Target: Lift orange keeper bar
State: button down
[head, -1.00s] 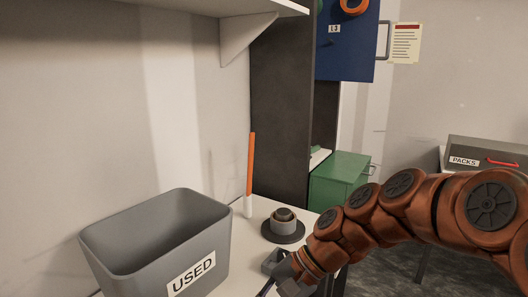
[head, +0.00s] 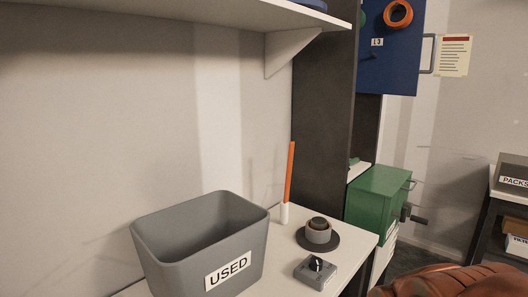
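A thin orange bar (head: 290,172) with a white lower end stands nearly upright at the back of the white bench, in the head view. It leans slightly to the right and is clear of the grey bin. It is the only orange bar that I see; whether it is the keeper bar I cannot tell. My gripper is out of view.
A grey bin labelled USED (head: 162,262) stands left of the bar. A round dark-based fixture (head: 318,232) and a small grey block with a knob (head: 316,272) sit to the right. A shelf (head: 180,14) overhangs. A green cabinet (head: 376,200) stands beyond the dark upright panel (head: 325,130).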

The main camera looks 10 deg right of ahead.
aim_at(292, 144)
jog(key=u, duration=1.75)
jog(key=k, duration=0.8)
jog(key=z, duration=0.85)
jog(key=i, duration=0.45)
jog(key=u, duration=0.1)
